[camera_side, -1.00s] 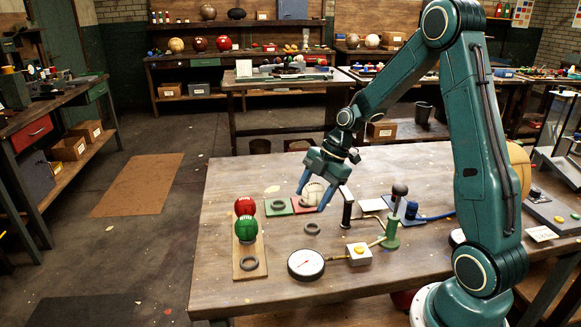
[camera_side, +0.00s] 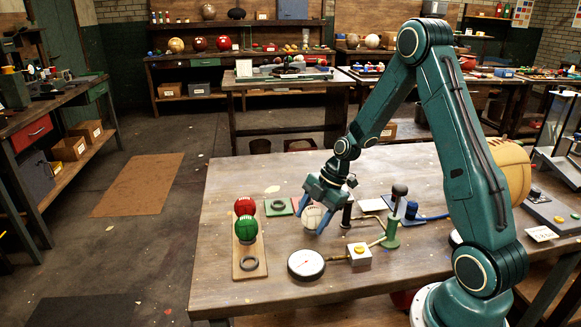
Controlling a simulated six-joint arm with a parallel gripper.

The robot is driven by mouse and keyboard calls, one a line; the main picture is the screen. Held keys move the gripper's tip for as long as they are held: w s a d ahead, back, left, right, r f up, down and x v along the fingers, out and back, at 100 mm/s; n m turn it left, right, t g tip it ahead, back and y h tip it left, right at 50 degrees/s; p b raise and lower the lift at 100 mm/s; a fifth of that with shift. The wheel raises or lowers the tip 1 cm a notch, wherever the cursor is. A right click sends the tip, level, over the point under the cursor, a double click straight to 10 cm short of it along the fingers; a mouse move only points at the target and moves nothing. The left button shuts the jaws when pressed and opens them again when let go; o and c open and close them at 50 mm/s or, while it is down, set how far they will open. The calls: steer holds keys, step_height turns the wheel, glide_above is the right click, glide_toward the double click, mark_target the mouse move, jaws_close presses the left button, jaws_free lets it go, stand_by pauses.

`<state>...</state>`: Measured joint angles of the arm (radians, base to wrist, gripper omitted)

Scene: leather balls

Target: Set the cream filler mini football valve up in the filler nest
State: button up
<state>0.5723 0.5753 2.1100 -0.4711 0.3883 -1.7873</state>
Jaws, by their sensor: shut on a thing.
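The cream mini football (camera_side: 314,218) is between the fingers of my gripper (camera_side: 311,224), which is shut on it. The ball is low over the table, at the spot where a dark ring nest showed earlier. That nest is now hidden by the ball and fingers, so I cannot tell whether the ball touches it. The valve is too small to make out, so its direction cannot be told.
A wooden board (camera_side: 238,273) with red (camera_side: 244,206) and green (camera_side: 246,229) balls and a dark ring (camera_side: 249,263) lies left. A gauge (camera_side: 306,264) is in front, a green pump stand (camera_side: 391,238) right.

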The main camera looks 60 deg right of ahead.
steer(key=shift+f, duration=0.2)
steer(key=o, duration=1)
steer(key=shift+o, duration=0.2)
steer(key=shift+r, duration=0.1)
steer(key=v, duration=1.2)
steer(key=shift+r, duration=0.15)
